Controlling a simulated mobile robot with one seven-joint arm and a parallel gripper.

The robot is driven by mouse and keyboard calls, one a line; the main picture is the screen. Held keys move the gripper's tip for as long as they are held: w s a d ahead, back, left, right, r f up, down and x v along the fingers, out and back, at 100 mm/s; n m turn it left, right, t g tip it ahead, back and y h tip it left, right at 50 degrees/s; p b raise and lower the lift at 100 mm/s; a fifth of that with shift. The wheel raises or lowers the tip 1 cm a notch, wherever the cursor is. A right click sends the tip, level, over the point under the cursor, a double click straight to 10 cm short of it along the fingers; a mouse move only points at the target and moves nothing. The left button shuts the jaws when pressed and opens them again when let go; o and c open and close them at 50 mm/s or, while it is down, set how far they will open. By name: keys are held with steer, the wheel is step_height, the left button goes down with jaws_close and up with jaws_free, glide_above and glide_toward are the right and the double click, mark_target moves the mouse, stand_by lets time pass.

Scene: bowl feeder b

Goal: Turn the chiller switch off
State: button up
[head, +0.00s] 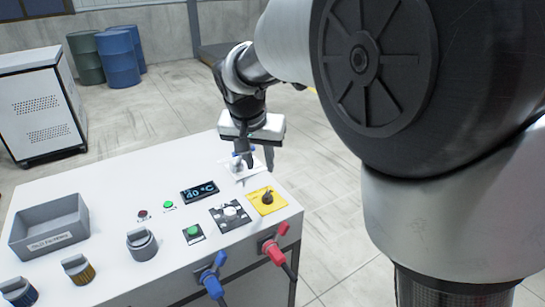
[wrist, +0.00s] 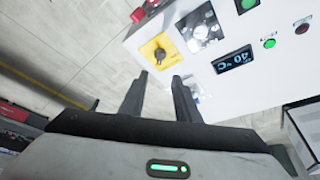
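A yellow plate with a black rotary knob (head: 267,201) sits at the right end of the white cabinet top, and it also shows in the wrist view (wrist: 158,51). I see no label that names it as the chiller switch. Its knob stands at a slant in the head view. My gripper (head: 257,163) hangs above the cabinet's back right edge, behind the yellow plate and apart from it. In the wrist view its two fingers (wrist: 160,76) are spread with nothing held, and the knob lies just beyond their tips.
A display (head: 199,192) reads 40 °C beside a lit green lamp (head: 168,205). A square plate with a round pale knob (head: 231,214) lies left of the yellow one. A small white and blue fitting (head: 243,170) is under my gripper. Red (head: 275,248) and blue (head: 213,276) connectors stick out in front.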

mark_target(267, 193)
steer(key=b+x, duration=0.1)
steer(key=x, duration=1.4)
steer(key=shift+d+f, duration=0.1)
steer(key=shift+c, duration=0.5)
jaws_close()
